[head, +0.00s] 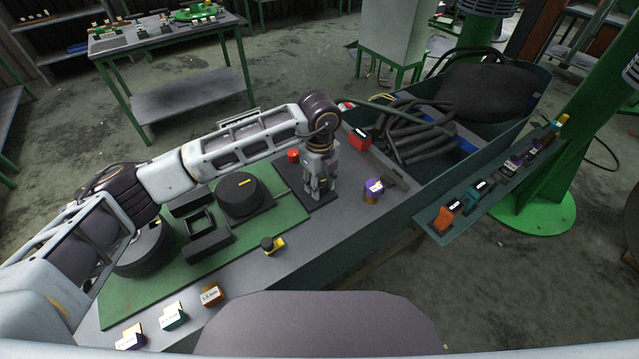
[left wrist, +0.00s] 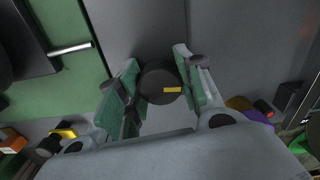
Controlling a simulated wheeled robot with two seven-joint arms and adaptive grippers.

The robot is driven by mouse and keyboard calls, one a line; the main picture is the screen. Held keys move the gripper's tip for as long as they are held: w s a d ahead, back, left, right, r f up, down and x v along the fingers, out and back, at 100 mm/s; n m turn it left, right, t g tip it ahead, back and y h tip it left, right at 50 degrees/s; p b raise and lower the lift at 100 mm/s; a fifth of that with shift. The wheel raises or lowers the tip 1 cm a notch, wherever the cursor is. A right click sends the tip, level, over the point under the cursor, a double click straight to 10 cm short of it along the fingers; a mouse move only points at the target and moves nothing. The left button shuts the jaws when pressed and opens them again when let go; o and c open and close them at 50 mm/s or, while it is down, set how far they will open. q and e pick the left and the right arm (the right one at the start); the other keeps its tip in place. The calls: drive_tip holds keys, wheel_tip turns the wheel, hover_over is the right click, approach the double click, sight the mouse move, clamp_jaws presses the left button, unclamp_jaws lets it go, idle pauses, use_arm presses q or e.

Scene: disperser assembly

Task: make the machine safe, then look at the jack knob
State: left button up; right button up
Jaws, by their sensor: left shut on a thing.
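My left gripper (head: 320,192) reaches down over a dark square plate (head: 290,172) at the right end of the green mat. In the left wrist view its two green-padded fingers (left wrist: 152,85) are shut on a black round knob (left wrist: 158,78) with a yellow mark. In the head view the fingers mostly hide this knob. A large black round part (head: 240,195) with a yellow mark on top sits on the mat to the left. A small black knob on a yellow base (head: 271,245) stands nearer. I cannot tell which is the jack knob. My right gripper is out of view.
The green mat (head: 150,290) also holds dark blocks. Labelled blocks, one orange (head: 211,295), line the near edge. A purple cylinder (head: 373,190) stands right of my gripper, with red parts (head: 360,141) behind. A bin of dark hoses (head: 405,130) is at the back right.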

sight(320, 182)
use_arm(q)
drive_tip(key=o, duration=1)
drive_tip(key=shift+o, duration=0.2)
drive_tip(key=shift+r, duration=0.2)
wheel_tip(320, 182, up, 12)
drive_tip(key=shift+f, duration=0.15)
idle(0.6)
